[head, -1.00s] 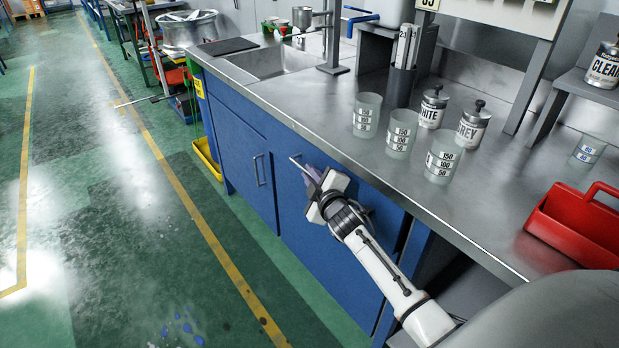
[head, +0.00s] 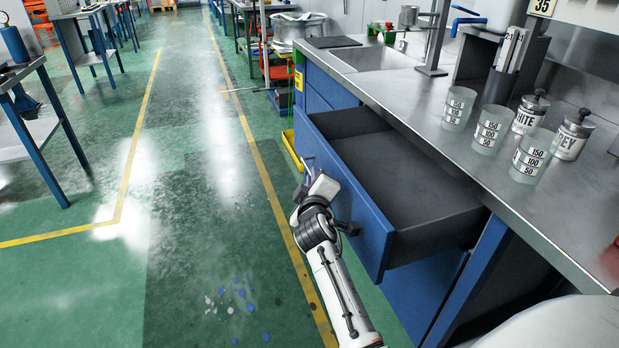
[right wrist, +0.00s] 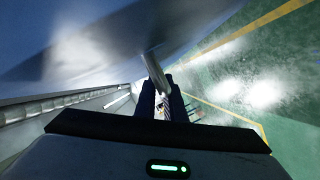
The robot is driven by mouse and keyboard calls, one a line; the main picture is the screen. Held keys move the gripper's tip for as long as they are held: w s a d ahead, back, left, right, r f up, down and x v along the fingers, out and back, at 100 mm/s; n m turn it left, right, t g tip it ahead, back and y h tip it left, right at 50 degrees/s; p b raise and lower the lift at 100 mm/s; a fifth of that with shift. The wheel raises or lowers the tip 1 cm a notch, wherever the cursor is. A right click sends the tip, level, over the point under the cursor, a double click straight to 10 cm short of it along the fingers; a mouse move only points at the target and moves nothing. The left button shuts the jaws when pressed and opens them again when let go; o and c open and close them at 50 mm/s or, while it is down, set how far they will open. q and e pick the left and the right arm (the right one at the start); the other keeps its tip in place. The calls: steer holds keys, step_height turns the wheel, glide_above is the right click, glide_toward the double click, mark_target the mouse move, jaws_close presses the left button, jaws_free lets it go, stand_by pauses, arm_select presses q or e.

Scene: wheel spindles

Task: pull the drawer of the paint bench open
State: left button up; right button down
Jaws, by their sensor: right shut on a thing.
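The paint bench's drawer (head: 352,222) is pulled well out, with its blue front toward the aisle. Its dark grey inside (head: 400,165) shows and looks empty. My right gripper (head: 309,172) is at the outer face of the drawer front, shut on the drawer handle. In the right wrist view the metal handle (right wrist: 154,68) runs down between the two dark fingers (right wrist: 160,98), beside the blue front. In the head view the gripper hides most of the handle. My left gripper is not in view.
The steel bench top (head: 415,105) carries frosted measuring cups (head: 490,130), two labelled paint tins (head: 530,112) and a sink (head: 375,58). A yellow tray (head: 292,148) lies on the floor by the bench. The green floor (head: 190,200) left of the drawer is clear.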

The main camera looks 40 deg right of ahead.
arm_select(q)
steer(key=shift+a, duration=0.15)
arm_select(e)
steer(key=shift+a, duration=0.1)
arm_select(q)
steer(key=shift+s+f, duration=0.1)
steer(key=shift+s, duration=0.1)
arm_select(e)
steer(key=c, duration=2.1)
jaws_free()
step_height(320, 180, up, 10)
steer(key=p, duration=0.3)
steer(key=shift+f, duration=0.1)
steer(key=shift+w, duration=0.1)
steer(key=shift+r, duration=0.25)
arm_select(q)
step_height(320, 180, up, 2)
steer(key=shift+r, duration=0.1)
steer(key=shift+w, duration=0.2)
arm_select(e)
steer(key=shift+f, duration=0.1)
